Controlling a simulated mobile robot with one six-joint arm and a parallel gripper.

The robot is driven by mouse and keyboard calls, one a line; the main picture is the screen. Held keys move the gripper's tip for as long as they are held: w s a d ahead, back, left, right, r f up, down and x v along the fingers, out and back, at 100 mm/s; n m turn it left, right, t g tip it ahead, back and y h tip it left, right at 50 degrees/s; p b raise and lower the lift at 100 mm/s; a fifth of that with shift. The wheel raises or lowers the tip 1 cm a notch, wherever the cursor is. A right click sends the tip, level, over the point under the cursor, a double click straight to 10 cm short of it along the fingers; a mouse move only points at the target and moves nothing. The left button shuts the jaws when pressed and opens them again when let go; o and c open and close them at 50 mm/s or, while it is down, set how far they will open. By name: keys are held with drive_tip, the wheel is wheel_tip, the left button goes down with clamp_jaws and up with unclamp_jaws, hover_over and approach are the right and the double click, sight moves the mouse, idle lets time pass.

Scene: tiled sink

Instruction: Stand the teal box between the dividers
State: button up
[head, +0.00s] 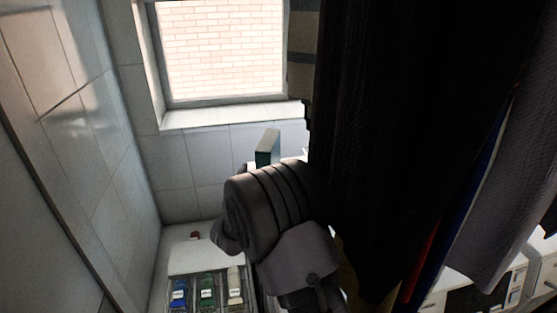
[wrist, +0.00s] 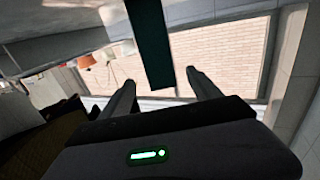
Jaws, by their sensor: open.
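The teal box (head: 267,147) shows upright above my dark arm in the head view, below the window; its lower part is hidden by the arm. In the wrist view the teal box (wrist: 150,45) comes down from the top edge, dark in shade, and its end shows between my two fingertips. My gripper (wrist: 160,79) is open, with a gap visible on both sides of the box. I cannot tell whether either finger touches it. In the head view my fingers are hidden. A divided rack (head: 218,272) at lower left holds blue, green and cream items in separate slots.
A small red item (head: 195,236) lies on the pale surface behind the rack. Tiled walls close off the left and back, with a window (head: 222,50) above. A large dark hanging cloth (head: 400,120) fills the right. An orange object (wrist: 87,61) shows in the wrist view.

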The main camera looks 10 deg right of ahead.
sight(268, 150)
drive_tip(key=b+x, duration=0.1)
drive_tip(key=x, duration=0.5)
drive_tip(key=b+x, duration=0.1)
drive_tip(key=x, duration=0.5)
drive_tip(key=shift+w+d+r, duration=0.15)
drive_tip(key=shift+w+r, duration=0.1)
drive_tip(key=shift+w, duration=0.05)
drive_tip(key=shift+s+r, duration=0.1)
drive_tip(key=shift+c, duration=0.4)
clamp_jaws()
